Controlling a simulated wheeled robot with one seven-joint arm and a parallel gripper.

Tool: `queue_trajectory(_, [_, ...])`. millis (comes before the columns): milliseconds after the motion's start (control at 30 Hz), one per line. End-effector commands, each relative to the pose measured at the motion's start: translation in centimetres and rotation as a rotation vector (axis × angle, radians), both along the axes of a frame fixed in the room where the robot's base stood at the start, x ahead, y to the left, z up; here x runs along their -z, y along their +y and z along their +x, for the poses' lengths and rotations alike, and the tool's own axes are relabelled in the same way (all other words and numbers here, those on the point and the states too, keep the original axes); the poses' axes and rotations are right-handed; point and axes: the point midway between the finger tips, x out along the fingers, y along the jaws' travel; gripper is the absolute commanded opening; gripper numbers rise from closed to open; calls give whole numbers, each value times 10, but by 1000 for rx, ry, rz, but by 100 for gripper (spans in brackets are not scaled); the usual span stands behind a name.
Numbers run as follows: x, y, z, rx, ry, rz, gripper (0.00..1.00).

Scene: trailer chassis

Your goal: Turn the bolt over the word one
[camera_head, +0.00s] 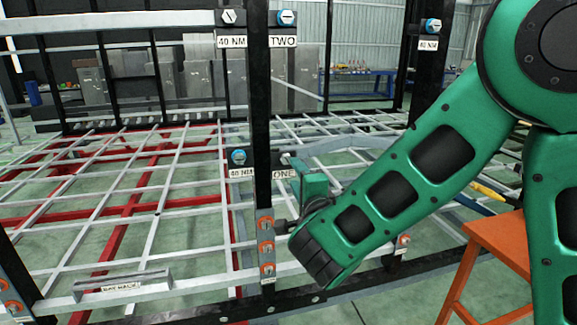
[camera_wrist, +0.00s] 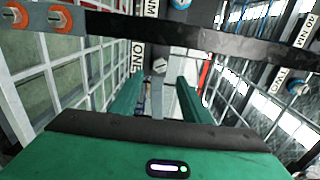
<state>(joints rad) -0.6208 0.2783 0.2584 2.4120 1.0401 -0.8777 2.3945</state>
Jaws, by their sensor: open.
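The label plate reading ONE (camera_head: 281,173) is on a crossbar of the black frame in the head view. It also shows turned sideways in the wrist view (camera_wrist: 137,60). The bolt over ONE (camera_wrist: 160,66) is a plain grey hex head, seen ahead between my fingers in the wrist view. In the head view my gripper largely hides that bolt. My gripper (camera_wrist: 160,92) is open, with a green finger to each side of the bolt's line. The bolt appears beyond the fingertips; the exact gap is unclear. In the head view my gripper (camera_head: 304,176) is just right of the label.
A blue-washered bolt (camera_head: 238,157) sits left, over 40 NM. Above are a plain bolt (camera_head: 229,17) and a blue one (camera_head: 287,18) over TWO. A black post (camera_head: 259,100) stands close to my gripper, with orange-washered bolts (camera_head: 266,248) below. An orange stand (camera_head: 500,238) is at right.

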Motion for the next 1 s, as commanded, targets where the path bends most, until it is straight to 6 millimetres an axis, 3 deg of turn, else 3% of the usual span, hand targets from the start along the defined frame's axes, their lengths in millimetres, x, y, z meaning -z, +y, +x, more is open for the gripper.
queue_trajectory(300, [0, 13, 55, 5, -1, 1, 42])
queue_trajectory(500, [0, 19, 76, 5, 0, 0, 42])
queue_trajectory(900, [0, 22, 83, 3, 0, -1, 42])
queue_trajectory(933, [0, 21, 83, 3, 0, -1, 40])
queue_trajectory(1000, [0, 21, 83, 3, 0, -1, 23])
